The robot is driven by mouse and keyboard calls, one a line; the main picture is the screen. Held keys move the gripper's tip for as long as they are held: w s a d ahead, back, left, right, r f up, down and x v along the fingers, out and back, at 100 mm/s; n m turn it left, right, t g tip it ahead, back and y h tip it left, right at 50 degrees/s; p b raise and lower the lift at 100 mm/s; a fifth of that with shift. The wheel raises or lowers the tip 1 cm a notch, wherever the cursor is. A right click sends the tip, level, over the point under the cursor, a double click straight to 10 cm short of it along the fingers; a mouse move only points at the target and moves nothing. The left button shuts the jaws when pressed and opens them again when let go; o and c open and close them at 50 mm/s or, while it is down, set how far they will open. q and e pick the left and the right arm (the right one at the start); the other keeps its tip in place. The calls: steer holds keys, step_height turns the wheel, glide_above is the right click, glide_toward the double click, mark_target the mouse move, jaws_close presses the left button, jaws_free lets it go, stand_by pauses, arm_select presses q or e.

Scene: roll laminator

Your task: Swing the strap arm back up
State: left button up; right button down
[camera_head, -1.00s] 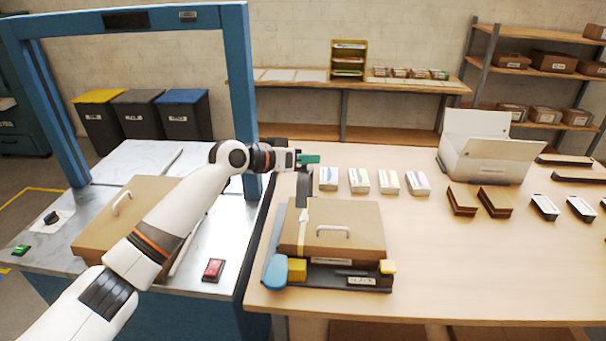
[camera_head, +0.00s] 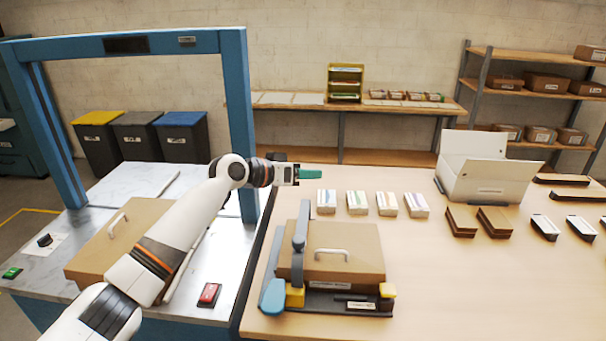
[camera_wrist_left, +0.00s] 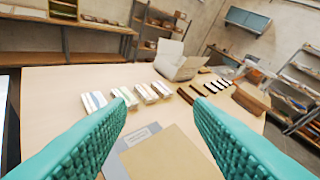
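A dark grey strap arm (camera_head: 302,222) stands along the left side of a cardboard-brown box (camera_head: 345,250) on a dark base. It runs from the yellow block (camera_head: 295,296) at the front up past the box top; its exact tilt is hard to tell. My left gripper (camera_head: 311,172) is above and beyond the strap arm's upper end, apart from it. In the left wrist view its teal fingers (camera_wrist_left: 160,128) are wide apart with nothing between them, and the brown box (camera_wrist_left: 172,155) shows below. My right gripper is not in view.
White packs (camera_head: 358,203) stand in a row behind the box. A white open carton (camera_head: 485,180) and brown boxes (camera_head: 478,220) are to the right. The blue frame (camera_head: 238,110) of the machine rises at left. The table is clear to the right of the box.

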arm_select(q)
steer(key=b+v, duration=0.2)
steer(key=v, duration=1)
steer(key=shift+b, duration=0.35)
steer(key=shift+a+f, duration=0.1)
